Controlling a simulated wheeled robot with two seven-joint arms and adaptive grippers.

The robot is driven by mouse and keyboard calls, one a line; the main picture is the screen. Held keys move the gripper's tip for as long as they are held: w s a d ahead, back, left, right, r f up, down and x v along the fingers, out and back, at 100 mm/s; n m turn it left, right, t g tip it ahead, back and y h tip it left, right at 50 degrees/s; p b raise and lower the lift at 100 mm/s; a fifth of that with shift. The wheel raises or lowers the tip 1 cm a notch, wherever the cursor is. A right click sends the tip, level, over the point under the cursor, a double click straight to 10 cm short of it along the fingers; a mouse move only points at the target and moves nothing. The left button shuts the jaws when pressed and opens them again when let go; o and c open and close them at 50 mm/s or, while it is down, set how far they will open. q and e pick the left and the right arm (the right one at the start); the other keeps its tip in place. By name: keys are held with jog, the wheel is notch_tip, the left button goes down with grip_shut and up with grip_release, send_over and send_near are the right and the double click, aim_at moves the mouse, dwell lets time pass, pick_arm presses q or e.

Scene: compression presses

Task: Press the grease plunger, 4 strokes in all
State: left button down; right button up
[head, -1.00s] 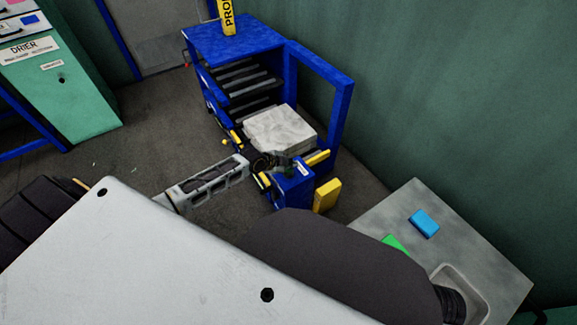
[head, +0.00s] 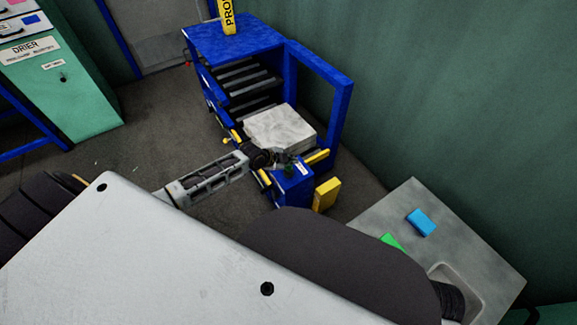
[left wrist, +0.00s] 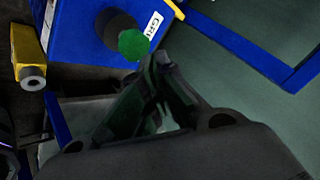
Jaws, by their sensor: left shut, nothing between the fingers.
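The grease plunger is a round green knob (left wrist: 133,44) on a dark round base, on top of a blue box with a white label starting "GR". In the head view the blue grease box (head: 292,187) stands at the front of the blue press, and the green knob (head: 289,169) shows only as a small patch. My left gripper (head: 272,158) is over the box, beside the knob. In the left wrist view my left gripper (left wrist: 155,62) is shut and empty, its fingertips close to the knob. I cannot tell whether they touch it. My right gripper is not in view.
The blue press frame (head: 341,115) holds a pale block (head: 281,129). A yellow block (head: 326,194) sits right of the grease box. A grey counter (head: 478,235) carries a blue block (head: 421,222) and a green block (head: 391,242). My own arm fills the foreground.

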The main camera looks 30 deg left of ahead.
aim_at(290, 166)
pick_arm(q)
jog(key=shift+r+p, duration=2.4)
jog(key=shift+r, duration=0.15)
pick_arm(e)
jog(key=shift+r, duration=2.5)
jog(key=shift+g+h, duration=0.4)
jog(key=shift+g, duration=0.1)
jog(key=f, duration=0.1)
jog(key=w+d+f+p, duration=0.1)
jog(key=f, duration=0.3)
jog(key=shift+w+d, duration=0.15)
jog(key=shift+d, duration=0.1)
pick_arm(q)
jog(key=r+n, duration=0.1)
jog(key=n, duration=0.5)
jog(key=a+r+n, duration=0.1)
jog(key=n, duration=0.5)
jog(key=w+a+r+n, duration=0.1)
jog(key=n, duration=0.6)
jog(key=shift+r+y, duration=0.4)
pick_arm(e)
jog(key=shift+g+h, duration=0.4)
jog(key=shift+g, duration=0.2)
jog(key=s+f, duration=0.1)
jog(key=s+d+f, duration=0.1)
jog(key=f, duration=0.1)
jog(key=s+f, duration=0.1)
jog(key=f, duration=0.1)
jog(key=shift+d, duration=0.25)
